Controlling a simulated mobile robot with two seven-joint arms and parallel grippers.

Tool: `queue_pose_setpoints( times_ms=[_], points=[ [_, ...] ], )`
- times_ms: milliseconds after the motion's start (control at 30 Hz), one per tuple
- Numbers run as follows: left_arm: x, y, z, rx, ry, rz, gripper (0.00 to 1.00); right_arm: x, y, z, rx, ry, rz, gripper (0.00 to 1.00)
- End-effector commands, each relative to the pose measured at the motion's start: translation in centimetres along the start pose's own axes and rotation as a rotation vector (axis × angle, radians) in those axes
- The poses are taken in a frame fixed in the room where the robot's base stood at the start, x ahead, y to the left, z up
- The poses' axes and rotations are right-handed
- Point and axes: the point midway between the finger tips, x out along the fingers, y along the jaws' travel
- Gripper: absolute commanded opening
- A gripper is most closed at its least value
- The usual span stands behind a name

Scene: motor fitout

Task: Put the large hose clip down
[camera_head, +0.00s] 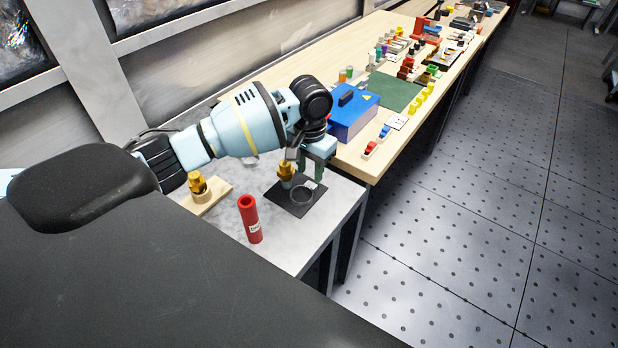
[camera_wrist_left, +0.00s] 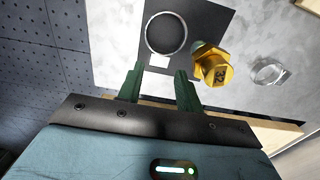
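The large hose clip (camera_head: 301,195), a thin metal ring, lies on a dark square mat (camera_head: 287,205) at the near end of the bench. In the left wrist view the clip (camera_wrist_left: 147,42) lies flat on the mat (camera_wrist_left: 212,18), just beyond my fingertips, with a white tag at its edge. My left gripper (camera_head: 311,178) is above the mat, pointing down. In the left wrist view its green fingers (camera_wrist_left: 158,76) are apart with nothing between them. My right gripper is not in view.
A brass fitting marked 32 (camera_wrist_left: 213,72) stands beside the clip. A smaller ring (camera_wrist_left: 268,72) lies on the grey top. A red tube (camera_head: 249,218) and a wooden block (camera_head: 212,200) with a brass fitting are nearby. A blue box (camera_head: 352,117) is beyond the gripper.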

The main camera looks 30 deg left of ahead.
Motion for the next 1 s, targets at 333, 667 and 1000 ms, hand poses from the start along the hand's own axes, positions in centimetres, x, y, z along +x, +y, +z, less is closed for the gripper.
queue_pose_setpoints(
  times_ms=[333,667,1000],
  points=[
    [-6.5,0.1,-0.1,0.0,0.004,0.0,0.35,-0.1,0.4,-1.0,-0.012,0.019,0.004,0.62],
    [-7.8,0.0,0.0,0.0,-0.001,0.001,0.35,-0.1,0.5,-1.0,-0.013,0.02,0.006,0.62],
    [-7.8,0.0,0.0,0.0,-0.001,0.001,0.35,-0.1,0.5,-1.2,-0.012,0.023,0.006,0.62]
  ],
)
